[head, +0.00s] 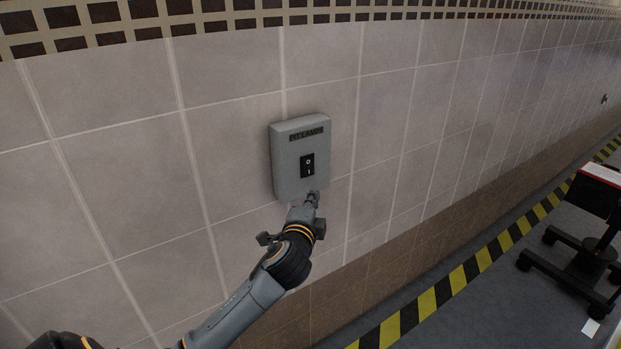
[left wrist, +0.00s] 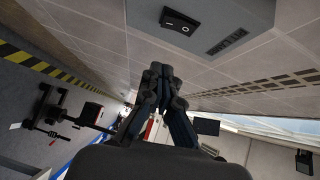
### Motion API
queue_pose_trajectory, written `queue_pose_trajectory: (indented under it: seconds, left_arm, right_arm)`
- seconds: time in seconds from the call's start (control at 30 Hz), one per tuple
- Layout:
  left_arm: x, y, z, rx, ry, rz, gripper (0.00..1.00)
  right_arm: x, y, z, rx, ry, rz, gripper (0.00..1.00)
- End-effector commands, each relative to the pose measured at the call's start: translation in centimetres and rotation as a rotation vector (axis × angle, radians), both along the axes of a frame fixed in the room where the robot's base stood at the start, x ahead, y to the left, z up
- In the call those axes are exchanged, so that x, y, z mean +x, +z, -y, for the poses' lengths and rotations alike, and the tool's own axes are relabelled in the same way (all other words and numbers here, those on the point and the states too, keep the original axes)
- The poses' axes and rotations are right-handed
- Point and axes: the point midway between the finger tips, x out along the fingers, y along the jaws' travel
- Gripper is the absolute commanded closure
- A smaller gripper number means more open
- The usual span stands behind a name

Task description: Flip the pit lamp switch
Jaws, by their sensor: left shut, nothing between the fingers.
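A grey switch box labelled "PIT LAMPS" (head: 286,154) is fixed to the tiled wall in the head view. Its black rocker switch (head: 308,165) is marked 0 above and 1 below. In the left wrist view the box (left wrist: 235,20) and the rocker (left wrist: 181,24) show at the top, turned on their side. My left gripper (head: 313,197) is shut and empty, just below the rocker by the box's lower edge. In the left wrist view its closed fingertips (left wrist: 160,72) are apart from the rocker. I cannot tell whether they touch the box. My right gripper is not in view.
The tiled wall (head: 420,130) runs away to the right. A yellow and black floor stripe (head: 470,268) follows its foot. A black wheeled stand (head: 585,262) is on the floor at the right. The wall around the box is clear.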

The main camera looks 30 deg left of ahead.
Motion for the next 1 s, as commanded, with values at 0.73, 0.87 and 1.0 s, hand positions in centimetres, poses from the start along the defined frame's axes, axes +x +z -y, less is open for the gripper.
queue_pose_trajectory:
  seconds: [0.73,0.87,1.0]
  left_arm:
    - [8.1,-1.0,-6.2,0.0,0.0,-0.001,1.0]
    - [8.2,-1.1,-6.4,0.0,-0.001,0.0,1.0]
    - [8.2,-1.1,-6.4,0.0,0.0,0.0,1.0]
  right_arm:
    - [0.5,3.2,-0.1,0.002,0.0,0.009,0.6]
    - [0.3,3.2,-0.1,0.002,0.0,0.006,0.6]
    - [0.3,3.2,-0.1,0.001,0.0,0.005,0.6]
